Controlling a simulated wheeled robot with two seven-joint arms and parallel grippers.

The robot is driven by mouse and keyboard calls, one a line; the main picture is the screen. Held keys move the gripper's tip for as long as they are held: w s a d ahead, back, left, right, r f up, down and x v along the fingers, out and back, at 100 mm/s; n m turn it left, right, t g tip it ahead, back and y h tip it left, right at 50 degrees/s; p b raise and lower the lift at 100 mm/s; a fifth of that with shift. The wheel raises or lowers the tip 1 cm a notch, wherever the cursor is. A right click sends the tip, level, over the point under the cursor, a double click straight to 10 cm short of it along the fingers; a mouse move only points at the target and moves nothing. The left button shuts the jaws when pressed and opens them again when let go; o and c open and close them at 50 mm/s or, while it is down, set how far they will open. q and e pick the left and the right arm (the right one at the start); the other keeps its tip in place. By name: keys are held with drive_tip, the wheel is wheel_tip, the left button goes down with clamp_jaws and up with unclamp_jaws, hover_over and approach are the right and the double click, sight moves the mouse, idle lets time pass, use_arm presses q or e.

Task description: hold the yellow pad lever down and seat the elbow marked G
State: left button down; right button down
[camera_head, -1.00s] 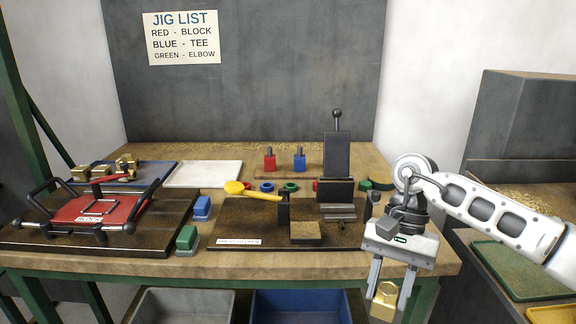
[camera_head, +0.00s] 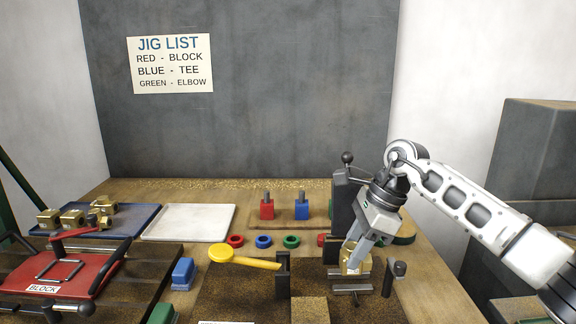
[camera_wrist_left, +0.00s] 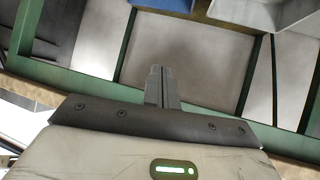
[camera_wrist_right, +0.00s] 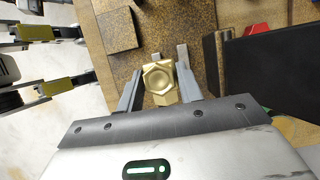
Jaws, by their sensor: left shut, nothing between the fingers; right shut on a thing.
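My right gripper (camera_head: 353,252) is shut on a brass elbow (camera_head: 354,262). It holds the elbow at the drilling fixture, by the grey metal rests (camera_head: 350,288). In the right wrist view the elbow (camera_wrist_right: 160,82) sits between the fingers with its hexagonal end showing. No G mark is readable on it, and I cannot tell whether it touches the rests. The yellow pad lever (camera_head: 245,260) stretches left from a dark post (camera_head: 283,275), and nothing is on its pad. My left gripper (camera_wrist_left: 162,88) is shut and empty, seen only in its wrist view, over the floor by the green frame.
The red jig plate labelled BLOCK (camera_head: 62,278) is at left. Several brass fittings lie on the blue tray (camera_head: 140,217) beside a white tray (camera_head: 190,222). A dark upright with a ball knob (camera_head: 347,158) stands close behind my right gripper. Red and blue pegged blocks (camera_head: 283,208) stand at the back.

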use_arm(q)
drive_tip(key=w+a+r+n+t+h, duration=0.1)
drive_tip(key=w+a+r+t, duration=0.25)
drive_tip(key=r, duration=0.45)
drive_tip(key=w+a+r+t+h, duration=0.1)
drive_tip(key=w+a+r+t, duration=0.1)
drive_tip(key=w+a+r, duration=0.35)
drive_tip(key=w+d+r+m+g+h, duration=0.1)
drive_tip(key=d+r+m+h, duration=0.1)
drive_tip(key=w+d+r+m+g+h, duration=0.1)
drive_tip(key=w+d+r+m+h, duration=0.1)
drive_tip(key=r, duration=0.1)
drive_tip(key=w+d+r+m+g+h, duration=0.1)
drive_tip(key=d+r+m+g+h, duration=0.1)
drive_tip(key=r+h, duration=0.1)
drive_tip(key=shift+w+r+b, duration=0.25)
drive_tip(key=shift+b, duration=0.15)
drive_tip(key=w+d+r+m+g, duration=0.4)
drive_tip(key=w+d+m+g, duration=0.15)
drive_tip(key=w+d, duration=0.2)
wheel_tip(320, 180, up, 6)
drive_tip(key=g+y, duration=0.2)
drive_tip(key=y, duration=0.3)
hover_over(217, 251)
drive_tip(key=shift+f+n, duration=0.15)
drive_tip(key=shift+n, duration=0.3)
drive_tip(key=shift+f, duration=2.4)
drive_tip(key=shift+f, duration=0.2)
drive_tip(key=shift+f, duration=0.35)
